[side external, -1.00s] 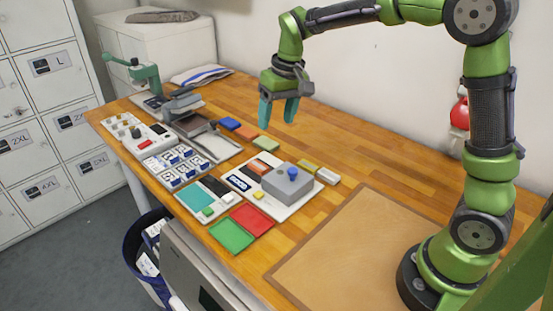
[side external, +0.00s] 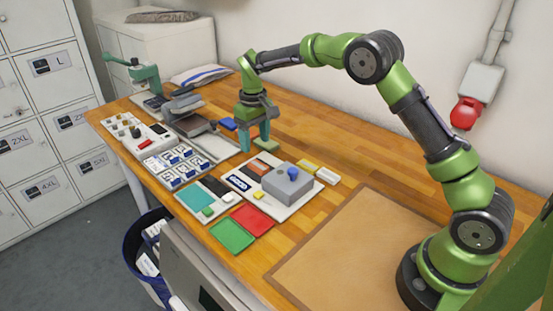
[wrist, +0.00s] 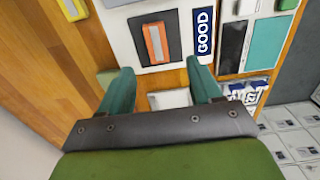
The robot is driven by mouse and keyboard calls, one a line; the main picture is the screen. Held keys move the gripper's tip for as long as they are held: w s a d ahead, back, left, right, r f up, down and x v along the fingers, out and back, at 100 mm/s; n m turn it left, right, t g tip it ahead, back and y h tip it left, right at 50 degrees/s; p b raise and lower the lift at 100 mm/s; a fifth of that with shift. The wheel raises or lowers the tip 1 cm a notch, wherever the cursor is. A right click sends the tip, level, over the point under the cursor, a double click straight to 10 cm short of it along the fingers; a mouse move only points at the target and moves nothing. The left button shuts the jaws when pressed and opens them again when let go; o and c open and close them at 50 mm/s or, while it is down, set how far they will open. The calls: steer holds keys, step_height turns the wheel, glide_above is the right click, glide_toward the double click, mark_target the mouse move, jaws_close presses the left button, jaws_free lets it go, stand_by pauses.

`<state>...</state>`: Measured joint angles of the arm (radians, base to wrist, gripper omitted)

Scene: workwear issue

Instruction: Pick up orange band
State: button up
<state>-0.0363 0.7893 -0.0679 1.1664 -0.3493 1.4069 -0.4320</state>
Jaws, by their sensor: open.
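My gripper (side external: 255,146) is open, low over the table between the white board and the grey press. In the wrist view its fingers (wrist: 158,70) are apart with nothing held. A flat orange piece lay in a row between a blue piece (side external: 228,123) and a green piece (side external: 267,143); it is now hidden by my gripper in the side view and does not show in the wrist view. Another orange piece (wrist: 155,43) lies on a dark pad on the white board, beyond my fingertips. It also shows in the side view (side external: 267,159).
The white board (side external: 285,209) also carries a grey box with a blue knob (side external: 292,184). Red (side external: 253,219) and green (side external: 231,235) mats lie in front. A tray of labelled packs (side external: 175,165) stands at left. The brown mat (side external: 345,250) is clear.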

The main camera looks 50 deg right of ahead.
mark_target(259, 166)
step_height(259, 166, down, 3)
steer(key=shift+r, duration=0.1)
steer(key=shift+s+d+f, duration=0.1)
steer(key=shift+s+f, duration=0.05)
steer(key=shift+f, duration=1.2)
steer(key=shift+s+d+f, duration=0.1)
steer(key=shift+f, duration=1.2)
jaws_close()
steer(key=shift+r, duration=0.2)
